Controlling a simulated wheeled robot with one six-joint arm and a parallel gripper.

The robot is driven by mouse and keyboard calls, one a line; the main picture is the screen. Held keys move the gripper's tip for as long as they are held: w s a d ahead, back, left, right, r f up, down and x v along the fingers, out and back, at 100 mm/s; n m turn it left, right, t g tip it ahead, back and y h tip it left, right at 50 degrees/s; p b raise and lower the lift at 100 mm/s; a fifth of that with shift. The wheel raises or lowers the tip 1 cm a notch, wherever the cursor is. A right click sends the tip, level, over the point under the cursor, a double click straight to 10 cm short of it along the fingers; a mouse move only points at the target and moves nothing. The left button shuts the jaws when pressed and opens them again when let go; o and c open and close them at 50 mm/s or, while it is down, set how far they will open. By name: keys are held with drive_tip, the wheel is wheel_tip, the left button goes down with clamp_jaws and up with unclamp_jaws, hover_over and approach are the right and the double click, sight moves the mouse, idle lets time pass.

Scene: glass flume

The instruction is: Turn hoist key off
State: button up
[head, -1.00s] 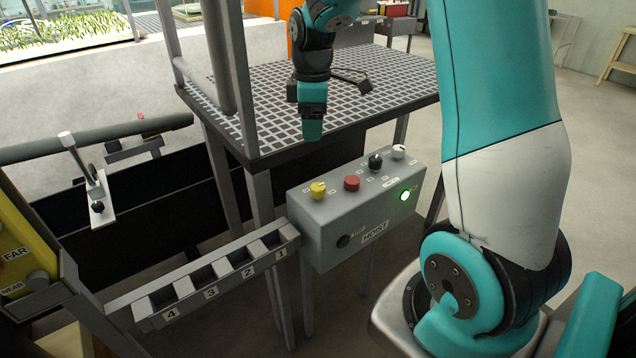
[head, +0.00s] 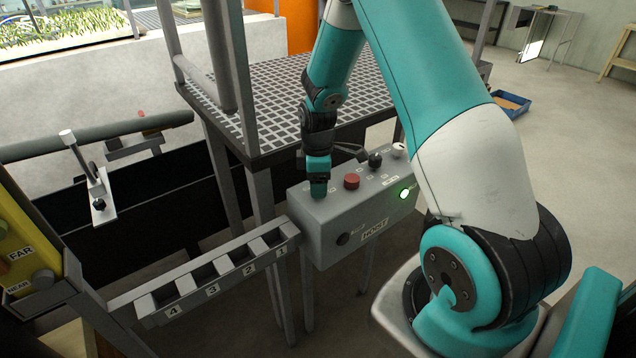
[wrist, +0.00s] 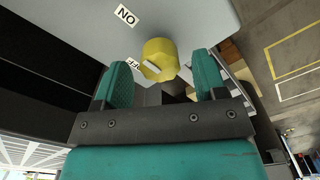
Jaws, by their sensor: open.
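The grey hoist control box (head: 335,215) has a front label reading HOIST. In the wrist view, a yellow knob (wrist: 160,55), which may be the hoist key, stands on its top beside an ON label (wrist: 126,16) and a partly hidden OFF label (wrist: 133,63). The knob bears a short white mark; which label it points to is unclear. My gripper (head: 318,192) is over the left end of the box and hides the knob in the head view. In the wrist view my gripper (wrist: 163,82) is open, with the knob just beyond and between its fingertips, apparently not gripped.
A red button (head: 351,181), a black knob (head: 375,160) and a white-topped knob (head: 398,149) stand along the box top. A green lamp (head: 404,194) glows on its front. A numbered slotted rack (head: 190,285) adjoins at left. A grated platform (head: 265,95) stands behind.

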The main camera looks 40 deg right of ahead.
drive_tip(key=shift+f, duration=0.55)
drive_tip(key=c, duration=0.9)
